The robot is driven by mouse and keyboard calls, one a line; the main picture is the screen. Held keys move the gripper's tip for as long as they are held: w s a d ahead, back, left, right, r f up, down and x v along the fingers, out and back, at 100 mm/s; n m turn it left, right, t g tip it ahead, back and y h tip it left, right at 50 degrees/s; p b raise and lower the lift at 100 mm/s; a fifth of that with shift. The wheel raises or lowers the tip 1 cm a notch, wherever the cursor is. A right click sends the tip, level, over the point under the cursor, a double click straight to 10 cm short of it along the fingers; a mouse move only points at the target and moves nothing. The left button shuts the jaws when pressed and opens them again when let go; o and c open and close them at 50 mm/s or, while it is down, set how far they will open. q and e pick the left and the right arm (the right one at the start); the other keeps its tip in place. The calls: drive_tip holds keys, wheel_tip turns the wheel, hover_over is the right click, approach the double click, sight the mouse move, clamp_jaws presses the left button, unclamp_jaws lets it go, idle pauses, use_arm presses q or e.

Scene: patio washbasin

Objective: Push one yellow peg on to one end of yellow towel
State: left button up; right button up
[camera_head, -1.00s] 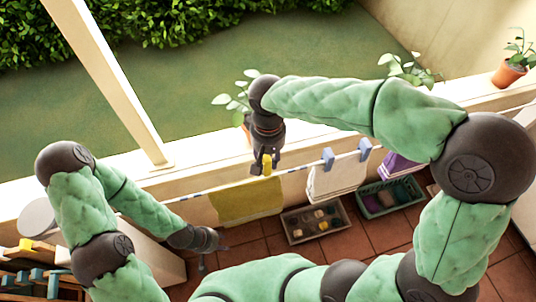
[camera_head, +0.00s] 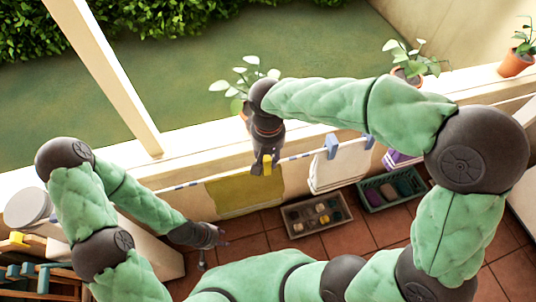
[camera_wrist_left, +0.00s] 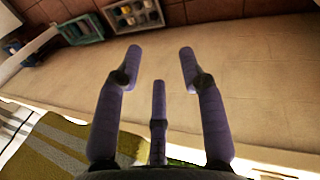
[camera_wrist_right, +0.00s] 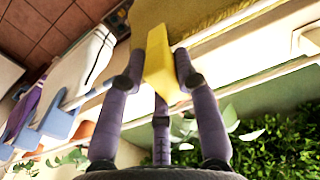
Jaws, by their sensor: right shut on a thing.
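The yellow towel (camera_head: 232,196) hangs over the clothesline, left of the white towel. My right gripper (camera_head: 264,168) is shut on a yellow peg (camera_head: 267,164) at the line, by the towel's right end. In the right wrist view the yellow peg (camera_wrist_right: 160,62) stands between the fingers, its far end close to the line and the yellow towel's edge (camera_wrist_right: 215,25). I cannot tell whether the peg grips the cloth. My left gripper (camera_head: 222,236) is low at left, away from the line. In the left wrist view its fingers (camera_wrist_left: 163,60) are spread and empty, with the yellow towel (camera_wrist_left: 60,150) below left.
A white towel (camera_head: 336,172) hangs to the right under blue pegs (camera_head: 331,146). A grey tray (camera_head: 316,215) and a green basket (camera_head: 391,190) stand on the tiles. Potted plants (camera_head: 405,70) line the ledge. A wooden rack with pegs (camera_head: 35,270) is at lower left.

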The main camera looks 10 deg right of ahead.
drive_tip(key=o, duration=0.9)
drive_tip(key=shift+o, duration=0.2)
wheel_tip(320, 180, up, 8)
drive_tip(key=p, duration=0.6)
